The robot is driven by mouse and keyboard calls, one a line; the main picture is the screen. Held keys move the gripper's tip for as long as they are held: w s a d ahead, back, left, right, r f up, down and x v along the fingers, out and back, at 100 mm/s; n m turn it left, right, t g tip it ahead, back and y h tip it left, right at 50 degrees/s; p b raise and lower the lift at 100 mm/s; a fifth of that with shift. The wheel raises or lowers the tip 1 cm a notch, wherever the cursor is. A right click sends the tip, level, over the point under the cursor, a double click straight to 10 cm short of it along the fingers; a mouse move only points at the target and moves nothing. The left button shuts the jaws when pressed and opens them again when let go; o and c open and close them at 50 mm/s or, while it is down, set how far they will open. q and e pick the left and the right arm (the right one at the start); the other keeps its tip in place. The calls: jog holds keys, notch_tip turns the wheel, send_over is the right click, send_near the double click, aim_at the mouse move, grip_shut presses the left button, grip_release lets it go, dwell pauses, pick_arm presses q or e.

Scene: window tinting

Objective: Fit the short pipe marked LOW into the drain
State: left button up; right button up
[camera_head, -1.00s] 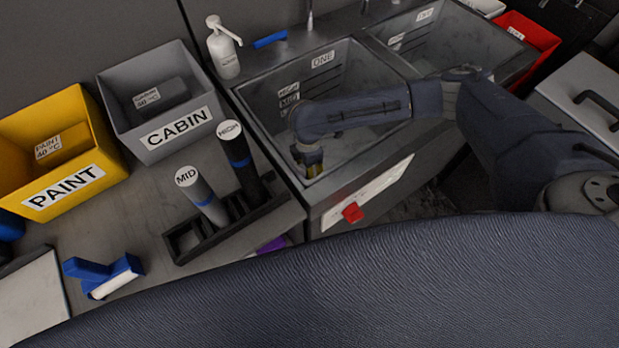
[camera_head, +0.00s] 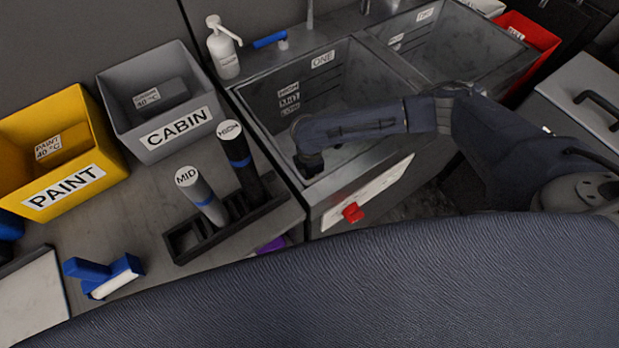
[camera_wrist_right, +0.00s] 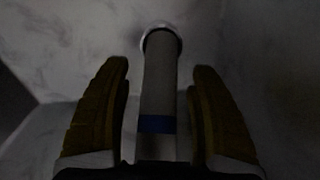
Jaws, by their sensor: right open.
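My right arm reaches into the basin marked ONE (camera_head: 322,60). In the head view the right gripper's fingers are hidden low in the basin. In the right wrist view my right gripper (camera_wrist_right: 155,110) is open, one finger on each side of a grey pipe (camera_wrist_right: 158,85) with a blue band, with visible gaps. The pipe's far end meets a pale round ring (camera_wrist_right: 161,38), apparently the drain, at the basin floor. I cannot tell how deep it sits, and its marking is hidden. My left gripper is not in view.
A rack (camera_head: 190,250) holds the grey MID pipe (camera_head: 202,198) and the black HIGH pipe (camera_head: 240,165). Bins PAINT (camera_head: 62,188) and CABIN (camera_head: 180,130) stand at left. A red knob (camera_head: 352,213) is on the sink front. A white pump bottle (camera_head: 224,55) stands behind.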

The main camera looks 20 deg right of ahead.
jog(key=shift+f, duration=0.1)
grip_shut()
dwell(0.4)
